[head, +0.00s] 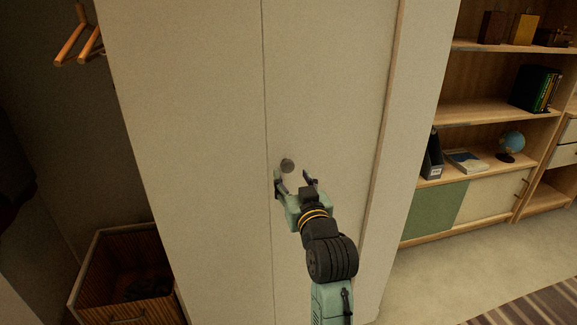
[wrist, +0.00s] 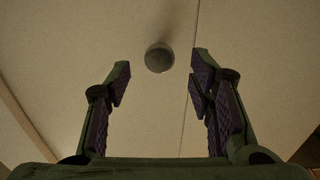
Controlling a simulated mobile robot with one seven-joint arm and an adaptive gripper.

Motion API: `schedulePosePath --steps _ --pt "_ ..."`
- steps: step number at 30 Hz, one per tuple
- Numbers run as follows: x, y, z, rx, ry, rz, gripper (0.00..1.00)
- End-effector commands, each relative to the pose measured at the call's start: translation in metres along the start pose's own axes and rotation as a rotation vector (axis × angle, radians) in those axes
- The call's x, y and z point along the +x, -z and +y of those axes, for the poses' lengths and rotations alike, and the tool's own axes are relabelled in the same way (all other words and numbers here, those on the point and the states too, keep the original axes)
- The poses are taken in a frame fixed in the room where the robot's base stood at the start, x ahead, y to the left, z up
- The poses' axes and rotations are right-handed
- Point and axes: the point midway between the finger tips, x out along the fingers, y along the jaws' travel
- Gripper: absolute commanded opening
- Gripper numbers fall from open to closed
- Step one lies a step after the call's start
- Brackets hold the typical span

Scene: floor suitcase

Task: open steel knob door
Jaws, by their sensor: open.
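The round steel knob (head: 287,165) sits on the pale cabinet door (head: 330,90), just right of the vertical seam between two door panels. The door looks shut, flush with the left panel (head: 190,110). My gripper (head: 296,178) is open and empty in front of the door, just below and slightly right of the knob in the head view. In the wrist view, the knob (wrist: 159,58) shows beyond the fingertips, between the two spread fingers (wrist: 158,78) and a little nearer the middle. No contact with the knob shows.
A wooden shelf unit (head: 490,112) with books and a globe (head: 511,141) stands at the right. A wooden crate (head: 100,245) is at lower left, with hangers (head: 78,40) above. Pale floor (head: 440,270) is open at lower right, beside a striped rug (head: 540,305).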

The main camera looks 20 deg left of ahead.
Motion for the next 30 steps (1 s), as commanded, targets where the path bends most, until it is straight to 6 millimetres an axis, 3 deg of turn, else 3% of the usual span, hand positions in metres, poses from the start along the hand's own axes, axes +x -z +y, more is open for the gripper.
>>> schedulePosePath --steps 3,9,20,30 --pt "0.022 0.002 0.0 -0.001 0.0 0.0 0.49" --pt "0.043 0.001 -0.001 0.0 0.001 0.0 0.49" --pt "0.048 0.001 0.0 -0.001 0.0 0.002 0.49" --pt "0.048 0.001 0.0 0.0 -0.001 0.002 0.26"
